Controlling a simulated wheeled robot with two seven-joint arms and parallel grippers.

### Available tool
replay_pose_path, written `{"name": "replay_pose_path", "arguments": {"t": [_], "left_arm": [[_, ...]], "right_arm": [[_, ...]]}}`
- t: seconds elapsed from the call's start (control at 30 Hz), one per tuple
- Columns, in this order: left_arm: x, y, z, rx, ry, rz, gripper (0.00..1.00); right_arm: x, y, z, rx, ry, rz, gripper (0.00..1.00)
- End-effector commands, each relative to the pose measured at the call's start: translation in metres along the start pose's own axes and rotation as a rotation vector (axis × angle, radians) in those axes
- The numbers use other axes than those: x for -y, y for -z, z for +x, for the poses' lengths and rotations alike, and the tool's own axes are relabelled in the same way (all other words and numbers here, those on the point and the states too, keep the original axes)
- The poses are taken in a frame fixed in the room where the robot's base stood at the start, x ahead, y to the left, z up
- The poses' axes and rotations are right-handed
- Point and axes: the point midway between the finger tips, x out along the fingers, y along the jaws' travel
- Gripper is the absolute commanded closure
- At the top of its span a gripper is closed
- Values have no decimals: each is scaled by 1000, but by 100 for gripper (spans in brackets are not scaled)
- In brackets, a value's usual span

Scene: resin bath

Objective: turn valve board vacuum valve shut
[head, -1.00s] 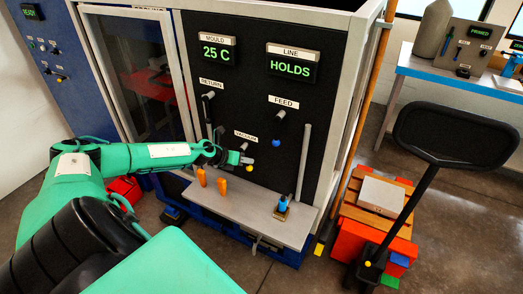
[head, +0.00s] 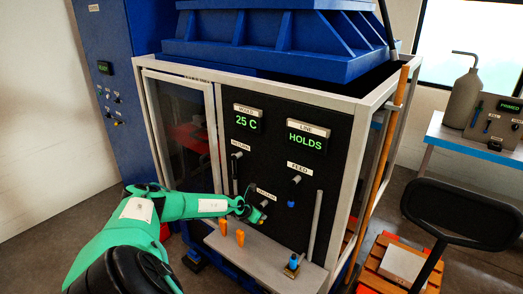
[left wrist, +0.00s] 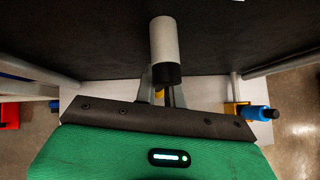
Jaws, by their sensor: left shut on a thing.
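The valve board (head: 322,165) is a dark upright panel with return, feed and vacuum valves. The vacuum valve shows in the left wrist view as a pale grey hub with a black end (left wrist: 164,42). A bit of its yellow handle tip (left wrist: 161,88) shows just below the hub. My left gripper (head: 262,209) is at this valve, low on the board, and in the left wrist view its fingers (left wrist: 161,97) are shut on the yellow-tipped handle. The fingers hide most of the handle. My right gripper is not in view.
A grey shelf (head: 262,262) juts out below, with orange pegs (head: 239,237) and a blue-topped part (head: 293,262). The feed valve (head: 296,181) is up and right, the return valve (head: 237,156) up and left. A grey bar (head: 316,222) stands at the right.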

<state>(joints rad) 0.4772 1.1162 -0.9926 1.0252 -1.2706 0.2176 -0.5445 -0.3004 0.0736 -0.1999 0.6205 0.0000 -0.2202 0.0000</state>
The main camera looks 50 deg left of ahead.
Motion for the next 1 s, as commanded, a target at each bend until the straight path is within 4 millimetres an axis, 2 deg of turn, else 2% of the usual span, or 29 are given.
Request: {"name": "replay_pose_path", "arguments": {"t": [0.27,0.3,0.4,0.77,0.87,1.0], "left_arm": [[0,1,0,-2,-1,3,100],[0,1,0,-2,-1,3,86],[0,1,0,-2,-1,3,67],[-1,0,-4,-1,-1,3,67],[-2,-1,-14,-2,-2,6,67],[-2,-2,-38,-3,-2,6,67]], "right_arm": [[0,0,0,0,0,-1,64],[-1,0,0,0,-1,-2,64],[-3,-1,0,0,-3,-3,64],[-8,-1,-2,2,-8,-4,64],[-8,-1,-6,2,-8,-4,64],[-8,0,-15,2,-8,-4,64]]}}
